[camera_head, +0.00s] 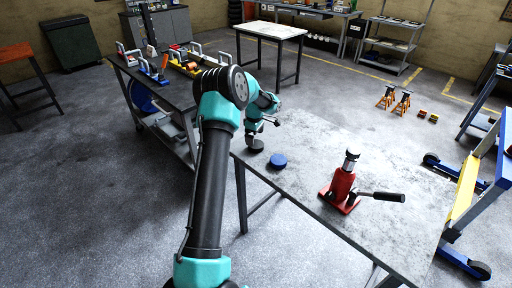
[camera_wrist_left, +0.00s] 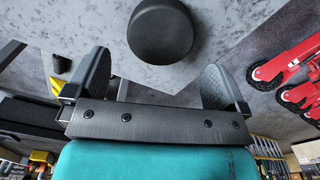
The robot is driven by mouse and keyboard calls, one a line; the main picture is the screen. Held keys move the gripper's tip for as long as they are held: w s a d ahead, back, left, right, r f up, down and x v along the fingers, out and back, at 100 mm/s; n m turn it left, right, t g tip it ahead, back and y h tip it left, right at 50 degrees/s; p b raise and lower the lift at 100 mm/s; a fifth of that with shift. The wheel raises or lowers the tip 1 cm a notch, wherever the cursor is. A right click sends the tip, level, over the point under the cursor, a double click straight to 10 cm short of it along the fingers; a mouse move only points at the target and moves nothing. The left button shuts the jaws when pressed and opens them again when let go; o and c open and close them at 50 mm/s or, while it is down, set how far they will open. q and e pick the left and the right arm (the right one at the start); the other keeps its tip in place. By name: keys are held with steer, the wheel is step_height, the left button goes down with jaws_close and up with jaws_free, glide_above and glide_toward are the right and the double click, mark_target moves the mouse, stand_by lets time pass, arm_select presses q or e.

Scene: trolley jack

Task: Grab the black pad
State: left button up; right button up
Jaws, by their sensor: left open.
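The black pad (camera_wrist_left: 160,31) is a round, dark disc on the grey tabletop in the left wrist view. In the head view, the black pad (camera_head: 254,148) is partly covered by my left gripper (camera_head: 262,124), which is close above it. My left gripper (camera_wrist_left: 155,82) is open, with one finger on each side of the picture. The pad lies ahead of the fingertips, roughly centred between them, and nothing is held. My right gripper is not in view.
A blue round pad (camera_head: 278,161) lies beside the black pad. A red bottle jack (camera_head: 341,188) with a black-gripped handle (camera_head: 384,196) stands farther right on the grey table (camera_head: 400,230). A tool trolley (camera_head: 178,95) stands behind my left arm. The table's back right is clear.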

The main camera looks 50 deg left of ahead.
arm_select(q)
steer(key=shift+f, duration=0.15)
steer(key=shift+f, duration=2.45)
steer(key=c, duration=1)
steer(key=shift+r, duration=0.2)
steer(key=shift+r, duration=0.65)
step_height(320, 180, up, 2)
steer(key=shift+r, duration=0.1)
steer(key=s+d, duration=0.3)
steer(key=d, duration=0.1)
steer(key=s+d, duration=0.4)
steer(key=s+d+r, duration=0.1)
steer(key=s+d, duration=0.2)
steer(key=d, duration=0.1)
steer(key=shift+s, duration=0.25)
